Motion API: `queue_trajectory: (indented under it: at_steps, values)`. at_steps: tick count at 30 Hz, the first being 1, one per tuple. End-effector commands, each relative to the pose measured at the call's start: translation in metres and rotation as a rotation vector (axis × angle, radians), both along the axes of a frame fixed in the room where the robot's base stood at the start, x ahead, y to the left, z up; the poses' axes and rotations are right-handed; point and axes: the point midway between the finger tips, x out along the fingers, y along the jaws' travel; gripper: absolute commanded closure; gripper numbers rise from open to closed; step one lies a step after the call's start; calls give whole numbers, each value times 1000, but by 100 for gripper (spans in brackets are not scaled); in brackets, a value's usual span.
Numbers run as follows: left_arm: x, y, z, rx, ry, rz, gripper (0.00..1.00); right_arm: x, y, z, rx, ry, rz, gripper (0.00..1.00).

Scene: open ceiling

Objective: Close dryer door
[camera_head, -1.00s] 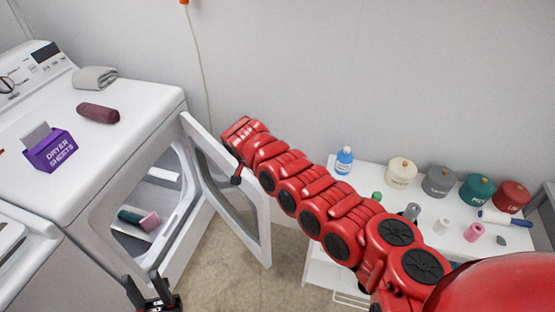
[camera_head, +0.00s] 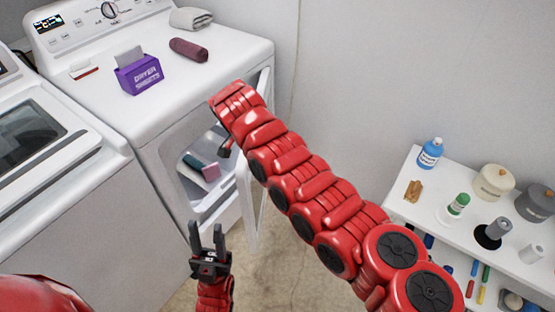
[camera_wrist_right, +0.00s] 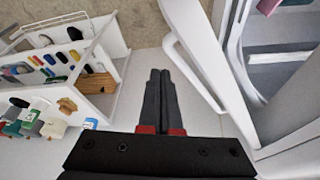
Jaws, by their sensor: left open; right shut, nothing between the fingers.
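The white dryer (camera_head: 215,100) stands at upper left with its front door (camera_head: 249,205) open, swung out at the right of the opening. Clothes (camera_head: 205,165) show inside the drum. My right arm reaches across in front of the upper door; its gripper is mostly hidden in the head view. In the right wrist view my right gripper (camera_wrist_right: 158,75) is shut and empty, beside the white door frame (camera_wrist_right: 195,40); I cannot tell if it touches. My left gripper (camera_head: 206,238) is open and empty, in front of the dryer and left of the door's lower end.
A purple dryer sheets box (camera_head: 138,74), a rolled maroon cloth (camera_head: 189,49) and a folded grey towel (camera_head: 191,18) lie on the dryer. A washer (camera_head: 60,170) stands at left. A white shelf (camera_head: 405,208) with bottles and jars stands at right. Floor is clear between.

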Motion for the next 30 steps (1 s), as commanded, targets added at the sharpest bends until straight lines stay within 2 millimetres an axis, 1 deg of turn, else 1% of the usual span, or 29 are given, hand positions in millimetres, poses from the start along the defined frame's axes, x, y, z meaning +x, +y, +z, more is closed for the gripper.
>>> queue_trajectory:
  at_steps: [1,9,13,30]
  values:
    - [0,0,-7,0,0,0,57,0,7,-2,0,-3,4,100]
    - [0,0,-18,0,0,0,57,0,25,0,0,-3,3,100]
    - [0,0,-20,0,0,0,57,-1,29,-1,-2,-1,3,100]
    - [0,0,-21,0,0,0,57,-1,30,1,0,0,1,100]
